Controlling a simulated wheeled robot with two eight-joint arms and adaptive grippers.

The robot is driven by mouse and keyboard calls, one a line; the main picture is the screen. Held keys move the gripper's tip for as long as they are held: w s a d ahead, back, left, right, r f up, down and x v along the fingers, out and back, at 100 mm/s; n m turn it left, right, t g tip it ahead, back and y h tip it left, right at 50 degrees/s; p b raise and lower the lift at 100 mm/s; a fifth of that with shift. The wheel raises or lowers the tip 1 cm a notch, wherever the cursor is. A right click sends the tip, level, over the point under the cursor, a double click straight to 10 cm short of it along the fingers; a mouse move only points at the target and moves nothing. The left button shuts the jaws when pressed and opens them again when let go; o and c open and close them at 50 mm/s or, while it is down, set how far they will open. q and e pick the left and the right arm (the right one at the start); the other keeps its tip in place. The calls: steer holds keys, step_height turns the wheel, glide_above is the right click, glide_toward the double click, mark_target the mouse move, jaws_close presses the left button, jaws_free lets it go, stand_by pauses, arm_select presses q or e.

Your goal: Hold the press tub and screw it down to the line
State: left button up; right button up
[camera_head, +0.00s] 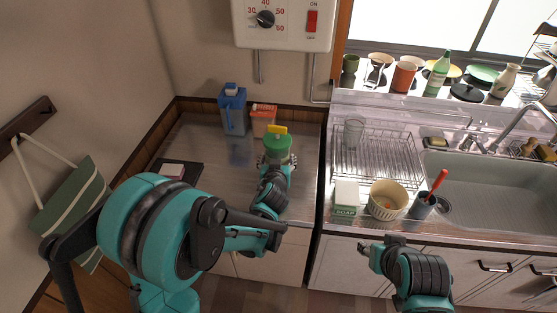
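The press tub (277,147) has a green top with a yellow handle and stands on the metal counter at the left. My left gripper (277,162) is at the near side of the tub, with its grey fingers low around the body. My arm hides the tub's lower part and the line, so I cannot tell whether the fingers grip it. My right gripper (366,254) is in front of the cabinet below the sink counter, well away from the tub. Its fingers are too small and dark to show whether they are open.
A blue carton (232,112) and an orange-and-white box (263,119) stand behind the tub. A dark tray (174,172) lies to its left. A wire dish rack (378,155), soap box (346,197), bowl (387,199) and grey cup (423,206) crowd the right counter.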

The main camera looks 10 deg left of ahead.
arm_select(q)
steer(key=shift+f+b, duration=3.7)
steer(key=shift+f, duration=1.4)
steer(key=shift+f, duration=0.4)
